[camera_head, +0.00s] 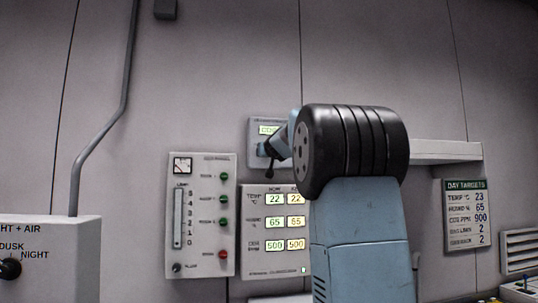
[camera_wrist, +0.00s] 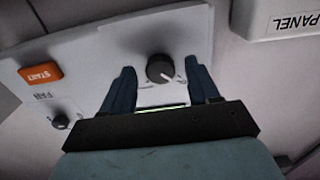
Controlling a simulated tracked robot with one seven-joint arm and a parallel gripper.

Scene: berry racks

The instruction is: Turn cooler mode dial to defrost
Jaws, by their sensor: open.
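The mode dial (camera_wrist: 160,68), a dark round knob with a pale pointer mark, sits on a light panel (camera_wrist: 100,52) in the wrist view. The pointer slants toward the picture's lower right. My gripper (camera_wrist: 161,66) is open, with one dark finger on each side of the dial. Gaps show between dial and fingers, and I see no clear contact. In the head view, my gripper (camera_head: 272,153) is in front of a small wall unit (camera_head: 254,131) with a lit green display. My arm hides much of that unit, including its dial. The mode labels cannot be read.
An orange START button (camera_wrist: 40,74) and a small FAN knob (camera_wrist: 60,121) are left of the dial. A slider panel (camera_head: 202,260) and a lit readout panel (camera_head: 254,229) are below the unit. A wall shelf (camera_head: 440,151) is to the right.

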